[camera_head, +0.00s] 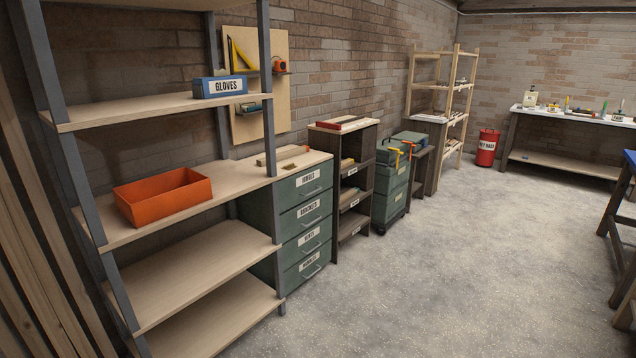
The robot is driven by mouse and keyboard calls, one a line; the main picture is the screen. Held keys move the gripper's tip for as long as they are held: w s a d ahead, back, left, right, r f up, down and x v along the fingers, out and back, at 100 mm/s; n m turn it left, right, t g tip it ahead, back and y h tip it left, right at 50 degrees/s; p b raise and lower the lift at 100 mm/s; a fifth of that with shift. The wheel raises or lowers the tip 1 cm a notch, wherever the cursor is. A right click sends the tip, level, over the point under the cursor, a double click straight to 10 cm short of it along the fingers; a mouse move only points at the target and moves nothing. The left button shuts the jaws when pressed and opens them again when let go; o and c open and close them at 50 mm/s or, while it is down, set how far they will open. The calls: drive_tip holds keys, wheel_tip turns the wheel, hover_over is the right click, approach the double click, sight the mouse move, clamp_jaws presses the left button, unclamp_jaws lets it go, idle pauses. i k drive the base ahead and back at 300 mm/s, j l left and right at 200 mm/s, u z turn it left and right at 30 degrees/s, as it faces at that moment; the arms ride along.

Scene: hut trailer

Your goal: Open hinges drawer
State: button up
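A green drawer cabinet (262,213) with a light wood top stands against the brick wall, just right of the open shelf unit. It has several stacked drawers, each with a white label and a metal bar handle. All of them look shut. The labels are small; the top drawer (300,203) has a short word that may read "HINGES", but I cannot be sure. The second drawer (293,226) seems to read "BRACKETS". The lower drawers (294,254) have labels that I cannot read surely. My gripper is not in view.
The shelf unit (200,275) stands close at left, with an orange bin (163,195) and a blue "GLOVES" box (220,87). A dark bookcase (337,205) and green toolboxes (390,190) stand right of the cabinet. The speckled floor (430,270) before the drawers is clear.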

sight(294, 189)
drive_tip(key=i+j, duration=0.1)
drive_tip(key=i, duration=3.7)
drive_tip(key=l+z, duration=0.05)
drive_tip(key=l, duration=0.05)
